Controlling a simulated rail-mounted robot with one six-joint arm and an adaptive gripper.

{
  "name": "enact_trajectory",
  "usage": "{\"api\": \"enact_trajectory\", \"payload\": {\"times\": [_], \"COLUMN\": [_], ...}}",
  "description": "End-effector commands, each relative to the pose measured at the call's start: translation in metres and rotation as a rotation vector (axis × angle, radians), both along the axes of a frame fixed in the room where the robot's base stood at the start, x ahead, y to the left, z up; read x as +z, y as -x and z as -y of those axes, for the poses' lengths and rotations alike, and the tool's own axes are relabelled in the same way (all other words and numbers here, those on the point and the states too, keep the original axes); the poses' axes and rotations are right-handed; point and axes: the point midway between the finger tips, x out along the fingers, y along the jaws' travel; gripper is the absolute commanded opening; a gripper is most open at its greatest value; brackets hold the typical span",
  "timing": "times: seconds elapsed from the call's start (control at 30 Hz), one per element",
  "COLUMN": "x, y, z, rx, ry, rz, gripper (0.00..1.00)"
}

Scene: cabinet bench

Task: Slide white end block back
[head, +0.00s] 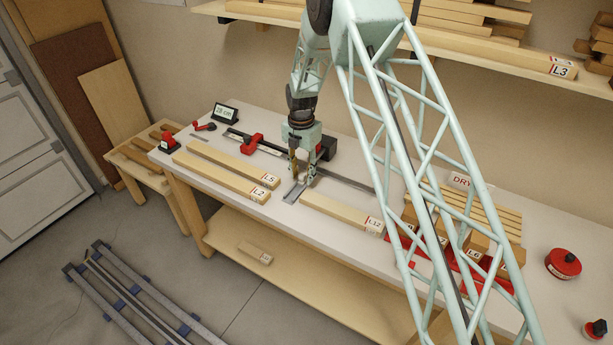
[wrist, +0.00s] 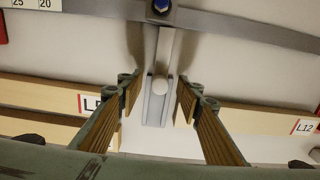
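In the head view the track (head: 292,196) lies on the bench below my gripper, and the block is small and partly hidden there. My gripper (wrist: 158,97) is open, with one wood-faced finger on each side of the block and visible gaps between. In the head view my gripper (head: 302,172) points down over the track. Whether the fingers reach down to the block's height I cannot tell.
Boards L5 (head: 232,163) and L2 (head: 225,174) lie left of the track, and board L12 (head: 338,212) lies right of it. A long metal rail with a red clamp (head: 252,143) runs behind. A small display (head: 224,113) stands at the back left. A loaded shelf (head: 480,52) hangs above.

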Motion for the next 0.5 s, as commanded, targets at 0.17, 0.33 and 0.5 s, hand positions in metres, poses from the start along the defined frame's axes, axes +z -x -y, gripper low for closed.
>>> {"api": "enact_trajectory", "payload": {"times": [0.17,0.33,0.5], "x": [0.0001,0.0001,0.0001], "y": [0.0,0.0001,0.0004], "z": [0.0,0.0,-0.0002], "rx": [0.0,0.0,0.0], "ry": [0.0,0.0,0.0], "rz": [0.0,0.0,0.0], "gripper": [0.21,0.1,0.09]}}
